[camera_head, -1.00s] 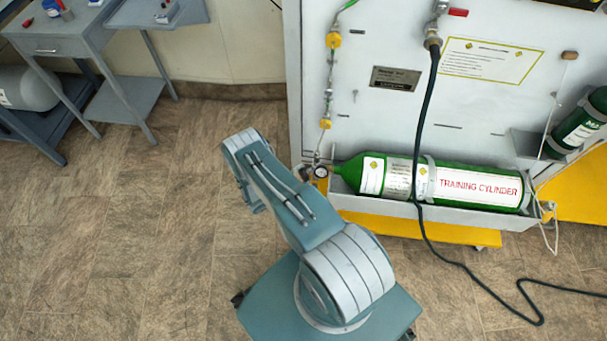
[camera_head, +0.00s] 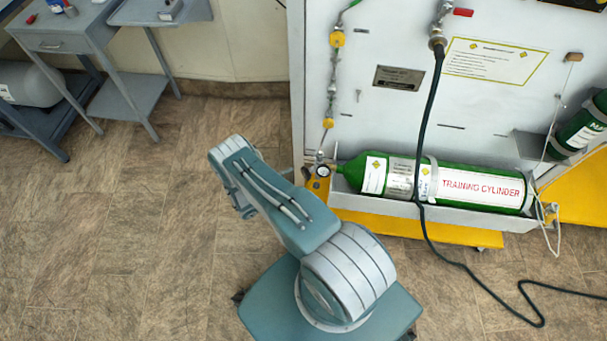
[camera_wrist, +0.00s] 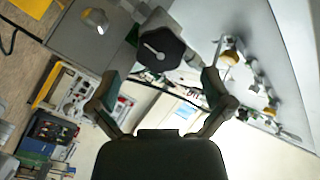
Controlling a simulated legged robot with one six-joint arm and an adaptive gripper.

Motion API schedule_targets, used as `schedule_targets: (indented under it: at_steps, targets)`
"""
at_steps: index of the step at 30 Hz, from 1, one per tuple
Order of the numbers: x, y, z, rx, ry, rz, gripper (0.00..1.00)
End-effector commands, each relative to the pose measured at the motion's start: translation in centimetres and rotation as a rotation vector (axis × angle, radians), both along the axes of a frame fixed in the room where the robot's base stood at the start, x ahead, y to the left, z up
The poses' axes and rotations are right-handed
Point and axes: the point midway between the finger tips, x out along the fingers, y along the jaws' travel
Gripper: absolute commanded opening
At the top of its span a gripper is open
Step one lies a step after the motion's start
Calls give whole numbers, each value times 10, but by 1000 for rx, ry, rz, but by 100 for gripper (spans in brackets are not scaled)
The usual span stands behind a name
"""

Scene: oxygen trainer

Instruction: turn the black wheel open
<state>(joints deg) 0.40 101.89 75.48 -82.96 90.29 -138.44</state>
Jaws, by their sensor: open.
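The black wheel (camera_wrist: 164,52) shows in the wrist view as a dark, roughly six-sided knob with a pale mark on its face. My gripper (camera_wrist: 162,78) is open, its two fingers spread to the left and right below the wheel in the picture. The wheel lies just beyond the fingertips, between their lines, and I see no contact. In the head view my arm hides the gripper, and I cannot make out the wheel there. The green training cylinder (camera_head: 455,187) lies in a grey tray, with a small gauge (camera_head: 323,170) at its left end.
A white panel (camera_head: 480,110) stands behind the cylinder. A dark hose (camera_head: 428,120) hangs down its front and runs across the floor. The floor left of my arm is clear.

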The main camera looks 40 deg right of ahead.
Motion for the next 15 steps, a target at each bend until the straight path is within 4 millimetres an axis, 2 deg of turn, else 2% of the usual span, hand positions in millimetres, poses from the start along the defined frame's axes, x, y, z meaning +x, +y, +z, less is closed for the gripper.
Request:
schedule_targets:
  at_steps: [3,7,12,15]
  targets:
    - [4,27,0,0,1,6,100]
    - [7,51,-1,1,0,5,100]
    - [10,70,-1,1,2,2,100]
    - [10,74,-1,1,2,1,100]
